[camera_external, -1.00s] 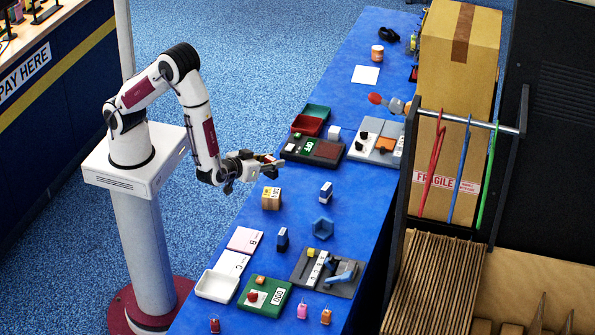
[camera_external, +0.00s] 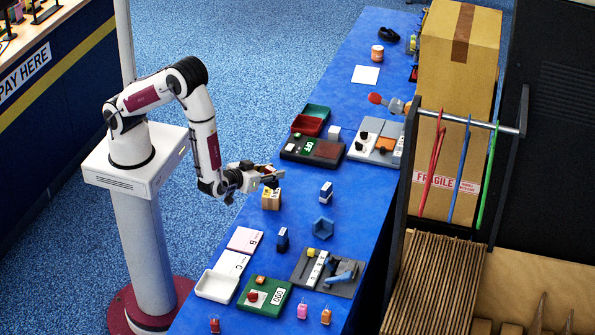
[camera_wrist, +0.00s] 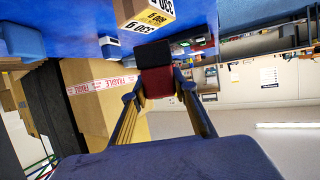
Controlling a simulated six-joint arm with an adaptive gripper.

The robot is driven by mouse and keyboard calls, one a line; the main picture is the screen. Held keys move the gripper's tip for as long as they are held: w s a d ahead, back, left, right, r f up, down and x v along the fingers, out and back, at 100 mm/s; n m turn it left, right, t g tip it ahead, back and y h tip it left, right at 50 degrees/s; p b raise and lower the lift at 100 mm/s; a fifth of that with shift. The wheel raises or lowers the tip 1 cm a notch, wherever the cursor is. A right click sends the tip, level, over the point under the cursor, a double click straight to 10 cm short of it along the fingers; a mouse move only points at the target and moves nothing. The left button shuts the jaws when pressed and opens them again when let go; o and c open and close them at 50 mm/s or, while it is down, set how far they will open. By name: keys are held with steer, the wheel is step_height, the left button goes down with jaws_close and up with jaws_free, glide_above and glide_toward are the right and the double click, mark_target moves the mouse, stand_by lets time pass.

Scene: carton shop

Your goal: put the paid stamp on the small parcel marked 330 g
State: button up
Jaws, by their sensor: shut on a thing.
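The small parcel (camera_external: 271,200) is a tan cube on the blue table. In the wrist view my gripper (camera_wrist: 160,98) is shut on a block with a dark red body and a black end, which I take to be the paid stamp (camera_wrist: 156,82). The stamp's black end points toward the parcel and looks apart from it. The stamp's printing face is hidden.
A dark tray (camera_external: 297,154) lies behind, a green scale (camera_external: 264,309) in front. A tall carton (camera_external: 455,90) and a hanging rail (camera_external: 470,118) edge the right side.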

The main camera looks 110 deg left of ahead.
steer(key=shift+f, duration=1.2)
steer(key=o, duration=1.1)
steer(key=shift+f, duration=0.1)
steer(key=shift+s+d+r, duration=0.15)
steer(key=shift+d+r, duration=0.2)
steer(key=shift+d, duration=0.1)
steer(key=shift+v, duration=5.5)
steer(key=shift+s, duration=0.1)
